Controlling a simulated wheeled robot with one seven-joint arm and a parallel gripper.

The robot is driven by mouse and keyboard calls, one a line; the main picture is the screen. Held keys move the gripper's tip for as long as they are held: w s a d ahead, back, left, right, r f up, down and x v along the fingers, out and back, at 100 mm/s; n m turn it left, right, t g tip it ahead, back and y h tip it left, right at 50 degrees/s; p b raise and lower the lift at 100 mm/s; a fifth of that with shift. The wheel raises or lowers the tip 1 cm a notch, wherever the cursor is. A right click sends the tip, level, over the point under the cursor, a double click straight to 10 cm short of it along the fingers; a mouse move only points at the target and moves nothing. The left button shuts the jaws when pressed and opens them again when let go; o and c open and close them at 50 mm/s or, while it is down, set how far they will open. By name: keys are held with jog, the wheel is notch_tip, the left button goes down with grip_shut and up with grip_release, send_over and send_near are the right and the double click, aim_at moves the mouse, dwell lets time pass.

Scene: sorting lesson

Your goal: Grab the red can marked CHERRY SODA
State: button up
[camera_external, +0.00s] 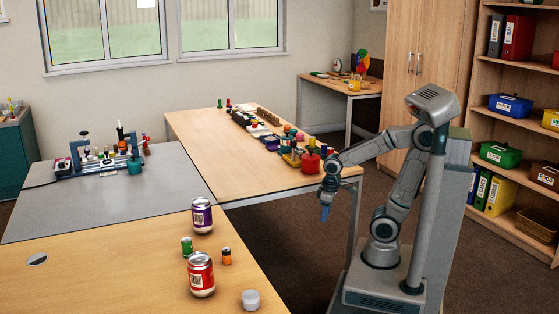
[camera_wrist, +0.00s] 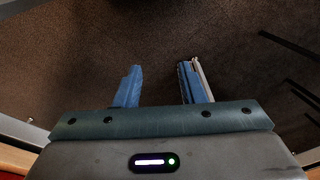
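A red can (camera_external: 201,274) stands upright on the wooden table at the front; its label is too small to read. A purple can (camera_external: 202,216) stands upright behind it. My gripper (camera_external: 325,212) hangs pointing down over the floor, to the right of the cans and well apart from them. In the wrist view my gripper (camera_wrist: 158,85) has its two blue fingers apart, with only dark carpet between them. The red can is not visible in the wrist view.
A green jar (camera_external: 187,246), an orange jar (camera_external: 226,256) and a white-grey round container (camera_external: 250,299) stand near the red can. A long wooden table (camera_external: 215,140) with several small items lies behind. A shelf (camera_external: 520,185) with bins stands at right.

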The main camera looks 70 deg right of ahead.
jog(key=o, duration=1.1)
jog(key=w+a+r+n+p, duration=0.3)
jog(key=w+a+r+p, duration=0.45)
jog(key=w+r, duration=0.3)
jog(key=w+a+r+n+t+y+p, duration=0.1)
jog(key=w+a+r+n+p, duration=0.25)
jog(key=a, duration=0.55)
jog(key=w+a+r+n+y+p, duration=0.1)
jog(key=w+a+r+p, duration=0.2)
jog(key=w+a+r, duration=0.45)
jog(key=n+y+p, duration=0.2)
jog(key=n+p, duration=0.4)
jog(key=p, duration=0.4)
send_near(202, 254)
jog(key=f, duration=0.1)
jog(key=x, duration=0.7)
jog(key=shift+w+a+f, duration=0.15)
jog(key=shift+a, duration=0.15)
jog(key=shift+s+x, duration=0.25)
jog(key=shift+x, duration=1.2)
jog(key=shift+s+x, duration=0.2)
jog(key=shift+x, duration=1.25)
